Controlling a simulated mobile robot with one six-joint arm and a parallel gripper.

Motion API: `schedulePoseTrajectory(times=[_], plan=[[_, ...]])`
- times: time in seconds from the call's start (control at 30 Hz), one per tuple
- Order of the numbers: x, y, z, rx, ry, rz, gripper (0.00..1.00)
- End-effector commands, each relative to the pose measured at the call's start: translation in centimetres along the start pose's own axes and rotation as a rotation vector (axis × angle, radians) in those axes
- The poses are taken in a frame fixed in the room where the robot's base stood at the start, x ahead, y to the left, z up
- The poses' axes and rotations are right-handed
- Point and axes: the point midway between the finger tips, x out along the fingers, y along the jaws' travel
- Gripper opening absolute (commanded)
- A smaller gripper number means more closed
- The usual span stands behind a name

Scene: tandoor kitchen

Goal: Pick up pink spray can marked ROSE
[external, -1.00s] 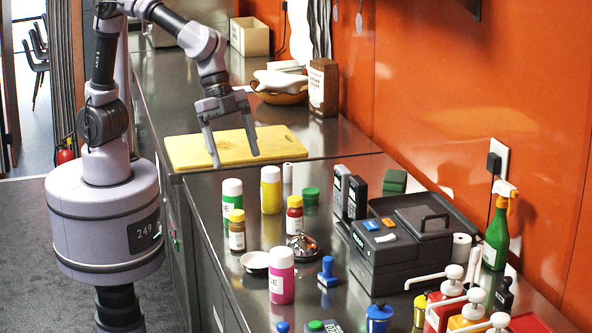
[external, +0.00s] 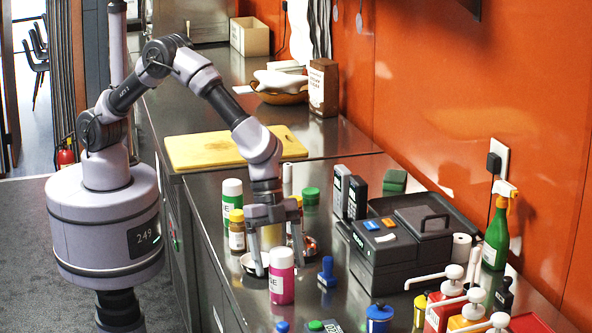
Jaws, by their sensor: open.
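The pink spray can (external: 281,282) with a white cap stands upright on the steel counter. Its label shows only partly, ending in "E". My gripper (external: 282,270) is open and points down, with its fingers apart near the top of the pink can. The left finger shows at the can's left edge and the other finger stands to its upper right. I cannot tell from this view whether the fingers are around the can or just behind it, or whether they touch it.
A green can (external: 232,196) and a brown jar (external: 237,231) stand behind left. A blue stamp (external: 327,271) stands right of the pink can. A dark printer-like box (external: 388,262) is further right. The yellow cutting board (external: 205,151) is clear at the back.

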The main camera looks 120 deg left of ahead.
Motion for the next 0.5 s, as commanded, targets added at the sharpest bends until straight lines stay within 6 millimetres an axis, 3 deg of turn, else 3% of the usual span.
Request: schedulePoseTrajectory(times=[0.03, 0.13, 0.37, 0.5], plan=[[1.4, 0.0, 0.3, 0.0, -0.002, 0.001, 0.76], [3.3, 0.0, 0.3, 0.0, -0.002, 0.001, 0.76], [3.5, -0.1, 0.1, 0.0, -0.001, -0.001, 0.74], [3.4, -0.1, 0.1, 0.0, -0.001, -0.001, 0.46]])
